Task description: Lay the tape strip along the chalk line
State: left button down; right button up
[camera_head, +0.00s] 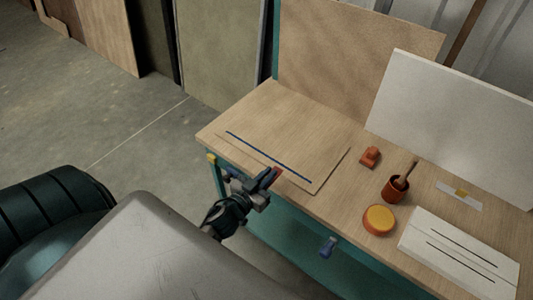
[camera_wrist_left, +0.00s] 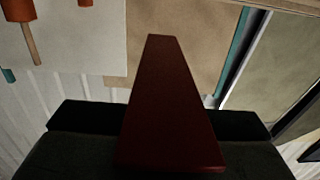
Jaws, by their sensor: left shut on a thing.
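A thin board (camera_head: 300,150) lies on the workbench with a straight dark blue line (camera_head: 262,152) running along it, which I take as the chalk line. My left gripper (camera_head: 268,180) is at the bench's front edge, near the line's right end, and is shut on a red piece, which I take as the tape strip (camera_head: 277,171). The strip shows dark red and long in the left wrist view (camera_wrist_left: 170,105), sticking out from between the dark jaws (camera_wrist_left: 165,130). Whether it touches the board cannot be told. My right gripper is not in view.
Right of the board are a small orange-red tool (camera_head: 370,157), a red-brown pot (camera_head: 395,190) with a brush, a round yellow-topped tin (camera_head: 379,219) and a white panel with dark lines (camera_head: 460,250). A tall white board (camera_head: 455,120) leans behind.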

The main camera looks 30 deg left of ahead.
pick_arm(q)
send_over(269, 151)
jog(key=s, duration=0.1)
jog(key=shift+d+f+p, duration=0.3)
jog(key=shift+d+f, duration=0.1)
jog(key=shift+f, duration=0.25)
jog(key=f, duration=0.1)
jog(key=b, duration=0.1)
jog(key=w+f+b, duration=0.1)
jog(key=shift+a+f, duration=0.35)
jog(key=shift+f+b, duration=0.25)
jog(key=shift+b, duration=0.1)
jog(key=shift+f, duration=0.1)
jog(key=shift+f, duration=0.15)
jog(key=c, duration=1.5)
grip_release()
jog(key=shift+c, duration=0.2)
